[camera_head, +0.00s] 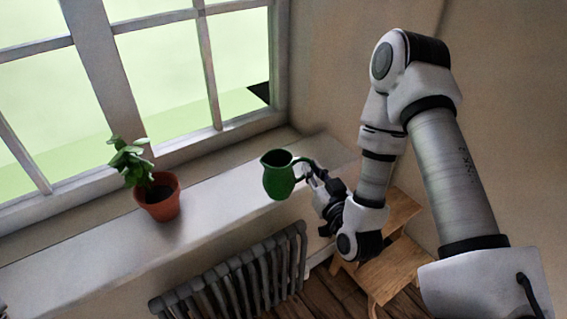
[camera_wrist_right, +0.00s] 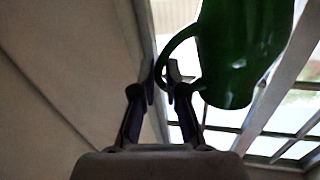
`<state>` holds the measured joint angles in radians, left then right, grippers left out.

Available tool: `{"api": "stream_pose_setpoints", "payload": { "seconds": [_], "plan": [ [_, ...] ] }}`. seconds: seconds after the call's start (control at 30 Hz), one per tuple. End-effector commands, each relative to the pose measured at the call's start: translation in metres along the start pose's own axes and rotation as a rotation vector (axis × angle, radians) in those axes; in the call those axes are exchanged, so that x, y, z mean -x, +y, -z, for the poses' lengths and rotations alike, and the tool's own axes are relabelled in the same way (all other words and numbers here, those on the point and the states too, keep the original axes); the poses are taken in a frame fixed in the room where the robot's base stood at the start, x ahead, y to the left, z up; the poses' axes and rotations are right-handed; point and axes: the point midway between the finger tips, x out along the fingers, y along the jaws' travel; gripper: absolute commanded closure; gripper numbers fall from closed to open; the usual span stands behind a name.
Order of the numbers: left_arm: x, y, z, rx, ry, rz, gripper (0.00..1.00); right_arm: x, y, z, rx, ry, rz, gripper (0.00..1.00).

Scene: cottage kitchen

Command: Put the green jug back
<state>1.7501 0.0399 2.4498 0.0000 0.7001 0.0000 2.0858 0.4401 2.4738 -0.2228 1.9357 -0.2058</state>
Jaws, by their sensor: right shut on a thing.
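The green jug (camera_head: 278,176) is at the windowsill (camera_head: 215,203), its mouth up and its handle toward the right. I cannot tell whether its base touches the sill or is a little above it. My right gripper (camera_head: 308,173) comes in from the right and is shut on the jug's handle. In the right wrist view the jug (camera_wrist_right: 240,50) fills the upper right, with its handle between the fingers of the right gripper (camera_wrist_right: 167,88). My left gripper is in neither view.
A potted plant (camera_head: 160,199) in a terracotta pot stands on the sill to the left of the jug. A grey radiator (camera_head: 245,272) is below the sill. A wooden stool (camera_head: 385,262) stands at the lower right. The sill between plant and jug is clear.

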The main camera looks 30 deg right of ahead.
Motion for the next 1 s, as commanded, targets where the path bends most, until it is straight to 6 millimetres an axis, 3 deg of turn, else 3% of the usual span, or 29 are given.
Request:
{"api": "stream_pose_setpoints", "payload": {
  "seconds": [0.13, 0.33, 0.57, 0.77, 1.0],
  "plan": [
    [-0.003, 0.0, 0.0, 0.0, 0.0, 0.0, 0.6, 0.008, -0.001, -0.002, -0.001, 0.004, 0.002, 1.0],
    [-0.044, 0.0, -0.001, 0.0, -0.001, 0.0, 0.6, -0.007, 0.003, -0.01, 0.0, 0.01, -0.003, 1.0],
    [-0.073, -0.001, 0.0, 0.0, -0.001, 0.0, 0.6, -0.017, 0.005, -0.007, -0.001, 0.008, 0.002, 1.0],
    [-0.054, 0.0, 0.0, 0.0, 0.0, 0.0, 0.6, -0.046, 0.01, 0.0, 0.001, 0.005, 0.003, 1.0],
    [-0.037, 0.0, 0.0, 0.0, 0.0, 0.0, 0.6, -0.097, 0.02, -0.002, 0.003, 0.006, 0.004, 1.0]
  ]
}}
